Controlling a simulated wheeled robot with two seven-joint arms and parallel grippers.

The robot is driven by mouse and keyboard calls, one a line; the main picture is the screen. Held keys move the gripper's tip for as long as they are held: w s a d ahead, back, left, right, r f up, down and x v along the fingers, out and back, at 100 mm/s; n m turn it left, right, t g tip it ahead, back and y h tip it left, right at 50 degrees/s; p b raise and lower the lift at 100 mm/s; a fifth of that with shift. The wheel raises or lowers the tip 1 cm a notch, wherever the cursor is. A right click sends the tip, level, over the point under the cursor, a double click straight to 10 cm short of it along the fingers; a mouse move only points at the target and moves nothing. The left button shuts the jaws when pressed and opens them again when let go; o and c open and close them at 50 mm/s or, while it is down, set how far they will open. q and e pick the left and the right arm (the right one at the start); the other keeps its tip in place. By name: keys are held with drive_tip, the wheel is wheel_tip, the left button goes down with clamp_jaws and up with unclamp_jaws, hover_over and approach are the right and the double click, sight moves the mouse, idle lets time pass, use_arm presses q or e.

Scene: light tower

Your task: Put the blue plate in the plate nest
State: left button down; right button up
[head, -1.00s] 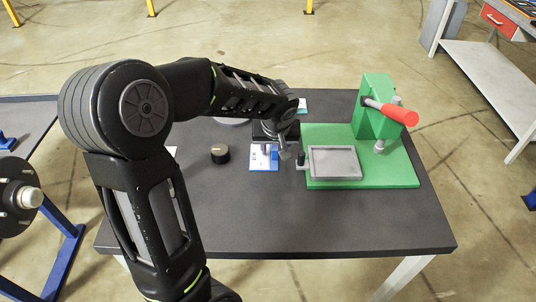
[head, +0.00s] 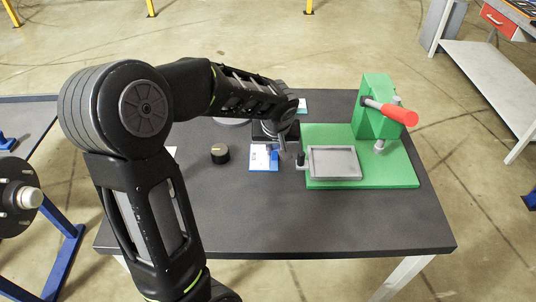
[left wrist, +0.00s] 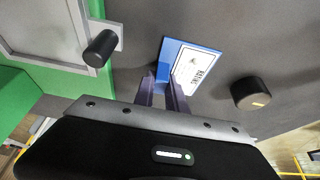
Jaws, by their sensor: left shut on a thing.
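The blue plate (head: 258,163), with a white label, lies on the dark table left of the green press. It also shows in the left wrist view (left wrist: 170,52), just ahead of my fingers. My left gripper (head: 277,151) reaches down over it and is shut on its near edge; the fingertips (left wrist: 163,84) partly hide that edge. The plate nest looks to be the grey rimmed tray (head: 335,163) on the green base, with nothing in it. Its corner shows at upper left in the left wrist view (left wrist: 50,38). My right gripper is not in view.
A black knob-topped post (head: 301,159) stands at the nest's left side, between plate and nest. The green press (head: 374,112) with a red handle (head: 400,114) rises behind the nest. A round black knob (head: 220,153) sits left of the plate. The table front is clear.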

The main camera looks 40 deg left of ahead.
sight(275, 147)
use_arm(q)
wheel_tip(275, 147, up, 10)
drive_tip(key=shift+r, duration=0.1)
idle(0.5)
idle(0.5)
